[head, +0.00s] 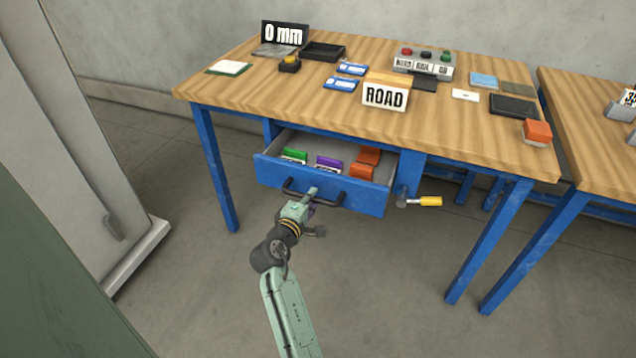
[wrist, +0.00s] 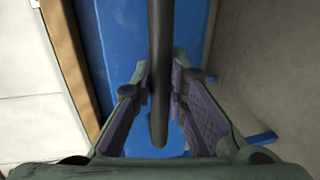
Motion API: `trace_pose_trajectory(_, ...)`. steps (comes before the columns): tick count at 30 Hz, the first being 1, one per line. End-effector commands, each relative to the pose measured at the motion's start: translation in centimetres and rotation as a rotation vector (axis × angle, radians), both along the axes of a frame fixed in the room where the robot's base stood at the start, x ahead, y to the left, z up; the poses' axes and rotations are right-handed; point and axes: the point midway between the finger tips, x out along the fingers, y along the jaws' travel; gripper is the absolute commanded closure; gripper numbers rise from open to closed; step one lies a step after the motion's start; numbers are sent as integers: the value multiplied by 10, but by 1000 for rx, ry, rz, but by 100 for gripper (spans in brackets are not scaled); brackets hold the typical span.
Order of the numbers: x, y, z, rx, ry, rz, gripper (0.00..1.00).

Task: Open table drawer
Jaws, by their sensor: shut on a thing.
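The blue table drawer (head: 340,193) is pulled partly out from under the wooden tabletop, and its inside shows. It holds a green item (head: 294,155), a purple item (head: 328,163) and orange items (head: 362,171). My gripper (head: 312,196) is at the dark bar handle (head: 297,191) on the drawer front. In the wrist view, the gripper (wrist: 160,100) has its two purple-padded fingers on either side of the dark handle bar (wrist: 159,60), closed on it. The blue drawer front (wrist: 120,50) lies behind the bar.
The table (head: 225,85) carries a ROAD sign (head: 385,96), a 0 mm display (head: 284,35) and small trays. A yellow-handled tool (head: 430,201) sticks out right of the drawer. A grey cabinet (head: 85,130) stands at left. The floor before the drawer is clear.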

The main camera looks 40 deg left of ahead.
Motion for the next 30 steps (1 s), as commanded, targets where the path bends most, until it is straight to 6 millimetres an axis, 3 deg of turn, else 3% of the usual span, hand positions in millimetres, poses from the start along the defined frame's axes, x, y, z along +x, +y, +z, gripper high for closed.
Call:
trace_pose_trajectory(6,-60,-17,0,-2,2,2,100)
trace_pose_trajectory(15,-130,-37,0,0,2,2,100)
trace_pose_trajectory(21,-159,-45,0,1,0,1,100)
trace_pose_trajectory(30,-177,-50,1,1,-2,0,100)
